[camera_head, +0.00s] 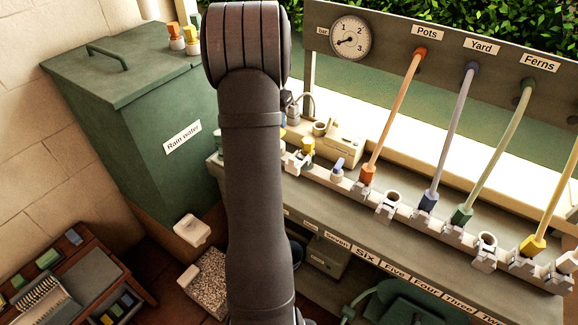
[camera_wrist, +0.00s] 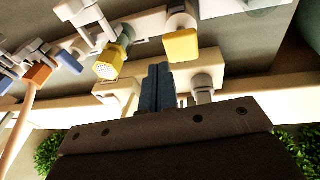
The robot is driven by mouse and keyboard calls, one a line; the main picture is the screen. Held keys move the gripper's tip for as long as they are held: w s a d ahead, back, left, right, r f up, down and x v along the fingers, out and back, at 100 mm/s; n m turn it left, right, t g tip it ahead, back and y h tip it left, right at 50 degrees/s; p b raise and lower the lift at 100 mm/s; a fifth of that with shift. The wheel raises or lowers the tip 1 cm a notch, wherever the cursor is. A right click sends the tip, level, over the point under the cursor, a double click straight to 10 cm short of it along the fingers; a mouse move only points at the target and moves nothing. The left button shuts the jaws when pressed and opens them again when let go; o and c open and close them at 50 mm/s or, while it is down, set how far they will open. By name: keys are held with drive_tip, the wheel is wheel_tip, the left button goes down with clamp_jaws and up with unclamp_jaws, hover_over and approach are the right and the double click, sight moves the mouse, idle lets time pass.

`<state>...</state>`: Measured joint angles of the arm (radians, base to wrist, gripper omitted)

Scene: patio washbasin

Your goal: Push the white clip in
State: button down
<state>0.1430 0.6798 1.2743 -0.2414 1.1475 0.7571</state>
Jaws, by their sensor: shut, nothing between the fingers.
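My gripper (camera_wrist: 157,88) shows in the wrist view as two dark fingers closed together with nothing between them. In the head view my own arm hides the fingertips. Several white clips sit along the rail; which one the task means I cannot tell. One white clip (camera_head: 298,161) is beside a yellow fitting (camera_head: 307,146), just right of my arm. In the wrist view a white clip (camera_wrist: 88,18) is at the upper left, beyond a yellow fitting (camera_wrist: 112,58). The fingers are apart from it. I cannot tell how far in the clip sits.
A blue-levered valve (camera_head: 338,168) and an orange hose fitting (camera_head: 367,174) stand right along the rail. Another yellow fitting (camera_wrist: 182,45) is close to the fingers. A gauge board (camera_head: 445,45) rises behind. A green rain-water bin (camera_head: 140,110) stands left.

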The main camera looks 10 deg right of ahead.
drive_tip(key=shift+s+a+f+n+h, duration=0.4)
drive_tip(key=shift+n+h, duration=0.2)
drive_tip(key=shift+n, duration=0.2)
drive_tip(key=s+a+f+n+t+h, duration=0.1)
drive_tip(key=s+a+f+n+h, duration=0.25)
drive_tip(key=s+n, duration=0.3)
drive_tip(key=s+a+f+n+t+h, duration=0.1)
drive_tip(key=s+a+f+n+h, duration=0.15)
drive_tip(key=s+f+n, duration=0.35)
drive_tip(key=s+a+r+n+t+h, duration=0.1)
drive_tip(key=s+n+t, duration=0.4)
drive_tip(key=n, duration=0.6)
drive_tip(key=s+a+r+n+t+h, duration=0.2)
drive_tip(key=s+n+t, duration=0.3)
drive_tip(key=n, duration=0.6)
drive_tip(key=shift+s+a+r+t, duration=0.3)
drive_tip(key=shift+s+a+r, duration=0.2)
drive_tip(key=shift+s+a, duration=0.3)
drive_tip(key=shift+w, duration=0.2)
approach(297, 160)
drive_tip(key=x, duration=0.3)
drive_tip(key=w+x, duration=0.1)
drive_tip(key=x, duration=0.1)
drive_tip(key=shift+a+f, duration=0.1)
drive_tip(key=shift+a, duration=0.2)
